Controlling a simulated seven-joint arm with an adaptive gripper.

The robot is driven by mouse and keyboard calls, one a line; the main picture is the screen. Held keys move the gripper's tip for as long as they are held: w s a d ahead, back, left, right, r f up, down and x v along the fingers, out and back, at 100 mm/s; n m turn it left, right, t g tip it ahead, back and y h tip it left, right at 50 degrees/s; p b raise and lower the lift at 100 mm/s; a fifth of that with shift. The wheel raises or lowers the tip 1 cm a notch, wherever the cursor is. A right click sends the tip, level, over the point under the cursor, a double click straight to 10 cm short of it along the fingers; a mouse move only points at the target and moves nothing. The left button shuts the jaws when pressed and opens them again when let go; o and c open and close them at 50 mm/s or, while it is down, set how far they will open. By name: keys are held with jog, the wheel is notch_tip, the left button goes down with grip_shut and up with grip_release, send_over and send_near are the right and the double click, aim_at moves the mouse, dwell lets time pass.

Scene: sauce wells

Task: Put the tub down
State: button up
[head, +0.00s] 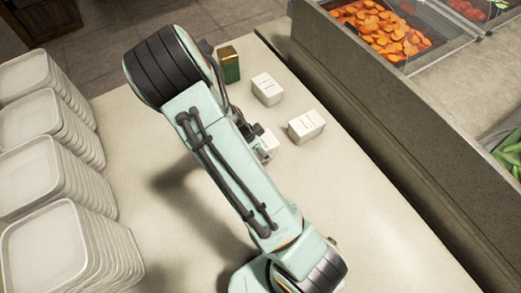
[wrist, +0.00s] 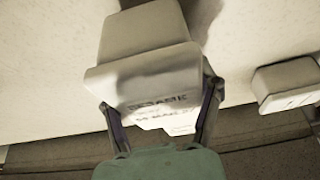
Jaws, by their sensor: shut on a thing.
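My gripper (wrist: 160,97) is shut on a white tub (wrist: 145,75) with dark lettering on its face, one finger at each side in the wrist view. In the head view the held tub (head: 268,144) shows beside my arm, partly hidden by it. My gripper is mostly hidden there too. I cannot tell whether the tub's base touches the counter (head: 150,195).
A white tub (head: 306,125) stands just right of the held one, and another (head: 267,89) stands farther back. A green tin (head: 229,64) with a gold top is behind. Stacked white trays (head: 45,245) line the left. A raised food bar (head: 400,130) borders the right.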

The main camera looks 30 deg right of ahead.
jog(key=shift+f, duration=1.1)
jog(key=shift+f, duration=0.1)
jog(key=o, duration=1.2)
jog(key=shift+o, duration=0.2)
jog(key=v, duration=1.1)
jog(key=shift+a+r, duration=0.15)
jog(key=shift+r, duration=0.25)
jog(key=s+a+r+n+y, duration=0.2)
jog(key=s+a+r+n, duration=0.2)
jog(key=s+r+n, duration=0.2)
jog(key=s+a+r+n+y, duration=0.3)
jog(key=s+r+n, duration=0.3)
jog(key=s+n, duration=0.5)
jog(key=shift+s+a+r+n, duration=0.25)
jog(key=shift+a+n, duration=0.3)
jog(key=shift+n, duration=0.55)
